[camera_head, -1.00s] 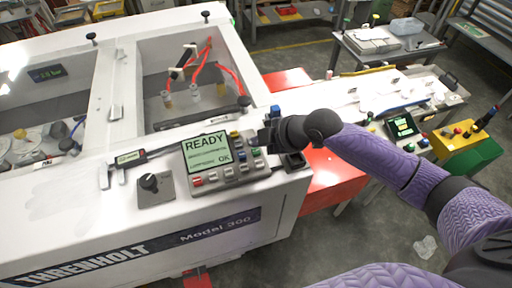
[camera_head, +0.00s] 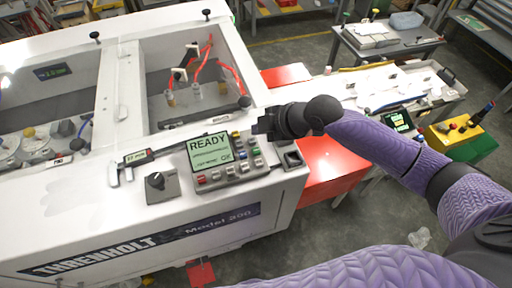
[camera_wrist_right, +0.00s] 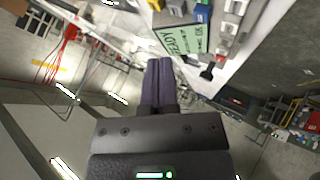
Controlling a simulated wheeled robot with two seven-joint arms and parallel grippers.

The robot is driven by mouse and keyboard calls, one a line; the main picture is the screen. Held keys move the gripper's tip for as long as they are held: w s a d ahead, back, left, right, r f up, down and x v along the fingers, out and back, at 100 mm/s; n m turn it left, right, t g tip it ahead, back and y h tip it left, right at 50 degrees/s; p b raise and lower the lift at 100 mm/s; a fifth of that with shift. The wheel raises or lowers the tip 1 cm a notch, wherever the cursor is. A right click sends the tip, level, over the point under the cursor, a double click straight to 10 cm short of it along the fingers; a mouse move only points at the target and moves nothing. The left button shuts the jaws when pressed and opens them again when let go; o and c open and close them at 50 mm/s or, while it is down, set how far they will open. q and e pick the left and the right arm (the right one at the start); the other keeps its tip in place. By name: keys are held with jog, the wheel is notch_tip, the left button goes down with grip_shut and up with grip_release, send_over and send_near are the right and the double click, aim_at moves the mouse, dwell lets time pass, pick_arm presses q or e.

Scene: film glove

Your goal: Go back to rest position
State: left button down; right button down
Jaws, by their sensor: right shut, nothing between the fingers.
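My right arm, in a purple quilted sleeve, comes in from the right in the head view. Its dark gripper (camera_head: 262,128) is above the right end of the white machine's top (camera_head: 75,205), just beside the control panel (camera_head: 222,163) with its green READY screen. In the right wrist view the two purple-covered fingers (camera_wrist_right: 159,75) lie side by side, shut, with nothing between them. The green screen (camera_wrist_right: 188,40) shows beyond them in that view. My left gripper is not in view.
Further right are a tray of white parts (camera_head: 395,85) and a yellow-green button box (camera_head: 462,132). Grey floor is open beyond.

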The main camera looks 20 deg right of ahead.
jog(key=shift+m+g, duration=0.4)
jog(key=shift+m, duration=0.4)
jog(key=s+a, duration=0.1)
jog(key=s+a+f, duration=0.1)
jog(key=s, duration=0.1)
jog(key=s+a+f, duration=0.1)
jog(key=shift+s+a+f, duration=0.1)
jog(key=shift+s+a, duration=0.25)
jog(key=shift+a, duration=0.05)
jog(key=s+d+f+m+g+h, duration=0.1)
jog(key=s+d+m+h, duration=0.2)
jog(key=s+m, duration=0.45)
jog(key=s+d+f+m+g+h, duration=0.1)
jog(key=s+d+m+h, duration=0.2)
jog(key=s+m, duration=0.5)
jog(key=s+f+n+g+b, duration=0.3)
jog(key=f+b, duration=1.6)
jog(key=f, duration=2)
jog(key=s+d+f+b, duration=0.1)
jog(key=s+f+b, duration=0.5)
jog(key=f, duration=0.5)
jog(key=s+d+f+m+b, duration=0.1)
jog(key=s+d+f+b, duration=0.1)
jog(key=s+f+b, duration=0.4)
notch_tip(320, 180, down, 5)
jog(key=shift+s+d+f+h+b, duration=0.1)
jog(key=shift+s+d+h+b, duration=0.25)
jog(key=shift+s, duration=0.85)
